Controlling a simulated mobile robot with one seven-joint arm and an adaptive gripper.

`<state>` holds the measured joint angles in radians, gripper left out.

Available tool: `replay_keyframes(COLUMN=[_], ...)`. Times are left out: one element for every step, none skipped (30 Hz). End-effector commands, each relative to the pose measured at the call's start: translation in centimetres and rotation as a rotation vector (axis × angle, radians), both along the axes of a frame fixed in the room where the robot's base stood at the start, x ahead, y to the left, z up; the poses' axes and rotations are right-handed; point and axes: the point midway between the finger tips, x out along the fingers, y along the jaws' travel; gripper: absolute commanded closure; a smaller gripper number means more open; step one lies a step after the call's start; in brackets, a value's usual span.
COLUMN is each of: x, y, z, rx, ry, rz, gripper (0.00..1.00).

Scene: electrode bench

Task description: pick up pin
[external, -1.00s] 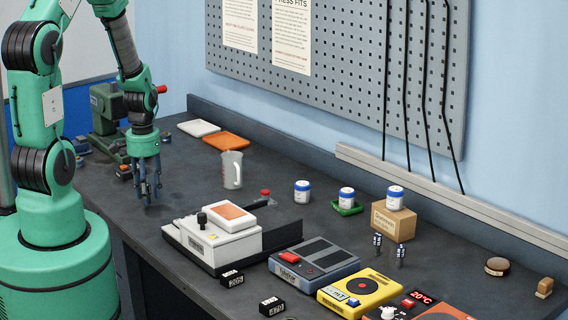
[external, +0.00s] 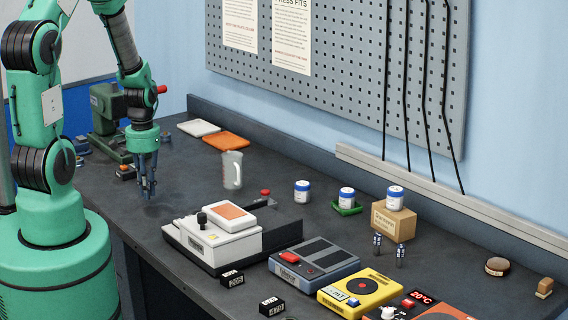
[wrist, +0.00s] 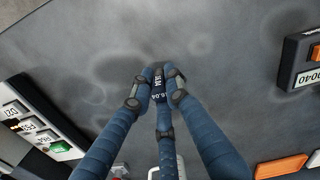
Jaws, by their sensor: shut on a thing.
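My gripper (external: 148,188) points down just above or at the bench top, on the left part of the dark bench. In the wrist view, its three blue fingers (wrist: 157,95) are closed around a small dark pin (wrist: 158,84) with white lettering on it. Only the lettered part of the pin shows between the fingertips; the rest is hidden. In the external view the pin is too small and too covered by the fingers to make out.
A white press-like device (external: 215,240) stands right of my gripper. A clear beaker (external: 232,170) and an orange tray (external: 226,140) are behind it. Several jars, a cardboard box (external: 393,222) and a yellow device (external: 358,292) are further right.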

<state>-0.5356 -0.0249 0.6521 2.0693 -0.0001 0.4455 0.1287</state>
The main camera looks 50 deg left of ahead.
Motion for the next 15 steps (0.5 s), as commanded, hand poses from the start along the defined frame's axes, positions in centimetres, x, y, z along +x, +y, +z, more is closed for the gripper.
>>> replay_keyframes(x=[0.1, 0.1, 0.1, 0.1, 0.1, -0.4, -0.9, -1.3, -1.9, -2.4, -2.9, -3.5, -4.1, -4.6, -5.3], y=[0.0, 0.0, 0.1, 0.1, 0.1, -0.2, -0.5, -0.7, -1.0, -1.3, -1.6, -1.9, -2.2, -2.5, -2.9], z=[0.7, 1.0, 1.6, 2.1, 2.6, 2.7, 2.6, 2.6, 2.7, 2.7, 2.8, 2.9, 2.9, 3.0, 3.0], rx=[0.001, 0.001, 0.003, 0.003, 0.003, 0.0, 0.0, 0.0, 0.0, 0.0, 0.0, 0.0, 0.0, 0.0, 0.0], ry=[-0.002, -0.002, -0.003, -0.004, -0.004, -0.001, 0.001, 0.0, -0.001, -0.001, 0.0, -0.001, 0.0, 0.0, 0.0], rz=[0.0, 0.0, 0.0, 0.0, 0.0, 0.0, 0.0, 0.0, 0.0, 0.0, 0.0, 0.0, 0.0, 0.0, 0.0], gripper=[1.0, 1.0, 1.0, 1.0, 1.0, 1.0, 1.0, 1.0, 1.0, 1.0, 1.0, 1.0, 1.0, 1.0, 1.0])
